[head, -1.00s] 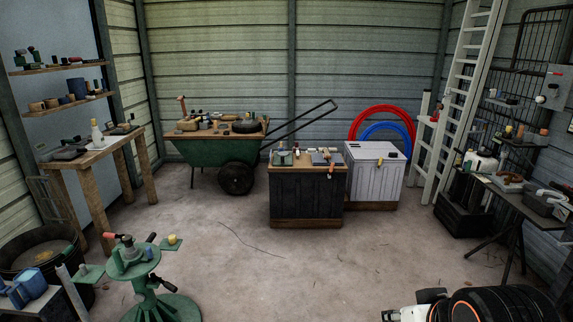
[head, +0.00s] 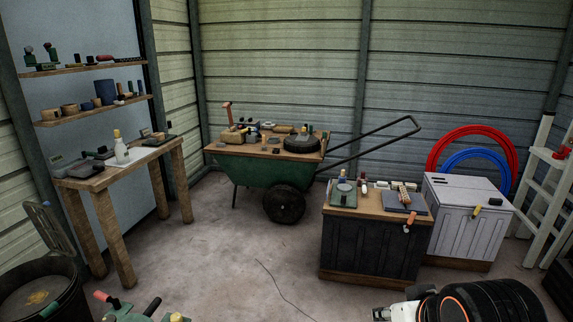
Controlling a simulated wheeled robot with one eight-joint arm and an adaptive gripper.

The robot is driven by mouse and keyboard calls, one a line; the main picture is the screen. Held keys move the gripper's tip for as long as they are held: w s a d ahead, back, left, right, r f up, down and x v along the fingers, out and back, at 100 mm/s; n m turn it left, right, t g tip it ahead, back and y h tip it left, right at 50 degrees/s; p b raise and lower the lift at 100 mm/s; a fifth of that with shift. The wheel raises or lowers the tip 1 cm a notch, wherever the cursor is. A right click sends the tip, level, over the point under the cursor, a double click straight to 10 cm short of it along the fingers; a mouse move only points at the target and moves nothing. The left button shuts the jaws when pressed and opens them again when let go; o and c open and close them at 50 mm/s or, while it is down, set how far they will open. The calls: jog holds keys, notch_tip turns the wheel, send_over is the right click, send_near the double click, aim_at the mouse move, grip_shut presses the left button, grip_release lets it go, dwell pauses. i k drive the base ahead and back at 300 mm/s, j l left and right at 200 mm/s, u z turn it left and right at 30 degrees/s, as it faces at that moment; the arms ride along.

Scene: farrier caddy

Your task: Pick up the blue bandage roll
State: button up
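A blue cylinder (head: 105,92) stands among tan rolls on the lower wall shelf at the left in the head view. It looks like the blue bandage roll, but it is too small to be sure. A small blue item (head: 252,135) also sits among things on the wheelbarrow's top; its kind is unclear. Part of my arm, black with an orange ring and a white piece, shows at the bottom right. My gripper's fingers cannot be made out, and my arm is far from the shelf.
A wooden table (head: 92,181) with a white bottle stands below the shelves (head: 60,119). A green wheelbarrow (head: 240,172), a dark cabinet (head: 370,245) and a white chest (head: 462,215) stand behind open floor. A black tub (head: 62,300) and a green stand (head: 140,312) are near left.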

aim_at(342, 178)
jog(key=i+j+z, duration=0.1)
jog(key=i, duration=0.35)
jog(key=i+j+z, duration=0.15)
jog(key=i, duration=0.3)
jog(key=i+j+z, duration=0.1)
jog(key=i+j, duration=0.2)
jog(key=i+j+z, duration=0.15)
jog(key=i, duration=0.4)
jog(key=i+j, duration=0.1)
jog(key=i, duration=1.85)
